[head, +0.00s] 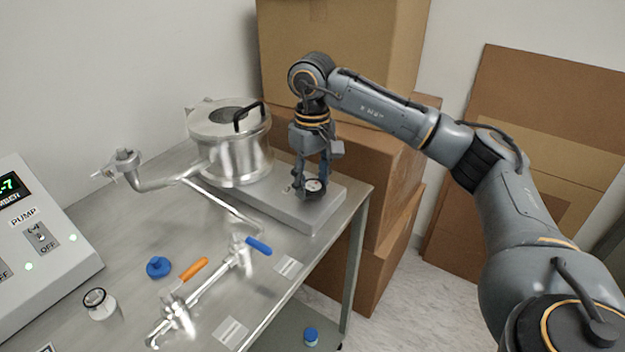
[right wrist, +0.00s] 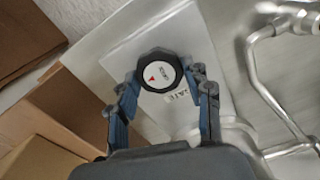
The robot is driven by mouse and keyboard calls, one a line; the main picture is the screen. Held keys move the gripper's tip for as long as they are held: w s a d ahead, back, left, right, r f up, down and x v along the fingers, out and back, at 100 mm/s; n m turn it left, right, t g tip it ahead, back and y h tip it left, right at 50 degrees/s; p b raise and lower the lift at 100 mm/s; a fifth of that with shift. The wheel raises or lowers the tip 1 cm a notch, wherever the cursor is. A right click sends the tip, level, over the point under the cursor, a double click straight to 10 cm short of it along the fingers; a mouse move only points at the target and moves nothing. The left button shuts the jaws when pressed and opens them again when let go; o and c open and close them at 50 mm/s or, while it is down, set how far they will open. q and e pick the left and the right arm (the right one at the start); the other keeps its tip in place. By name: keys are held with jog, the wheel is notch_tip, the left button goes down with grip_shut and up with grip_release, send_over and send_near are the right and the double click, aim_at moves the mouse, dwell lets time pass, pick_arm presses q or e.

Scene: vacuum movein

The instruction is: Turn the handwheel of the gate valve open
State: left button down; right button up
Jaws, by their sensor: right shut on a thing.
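The gate valve's handwheel (head: 313,186) is a small round black wheel with a white face. It stands at the right end of the metal base plate (head: 325,212), beside the steel chamber (head: 230,150). In the right wrist view the handwheel (right wrist: 158,71) shows a red arrow on its white disc. My right gripper (head: 311,184) points down over the handwheel, its blue-grey fingers on either side of it. In the right wrist view the right gripper (right wrist: 160,82) is shut on the wheel's rim. My left gripper is not in view.
A pump control box (head: 40,240) stands at the left. Pipework with an orange-handled valve (head: 190,270) and a blue-handled valve (head: 258,246) lies in front. Cardboard boxes (head: 385,180) stand close behind.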

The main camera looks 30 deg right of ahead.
aim_at(312, 185)
jog(key=shift+n, duration=0.3)
jog(key=o, duration=1.2)
jog(key=shift+c, duration=0.2)
notch_tip(312, 185, up, 12)
dwell(0.4)
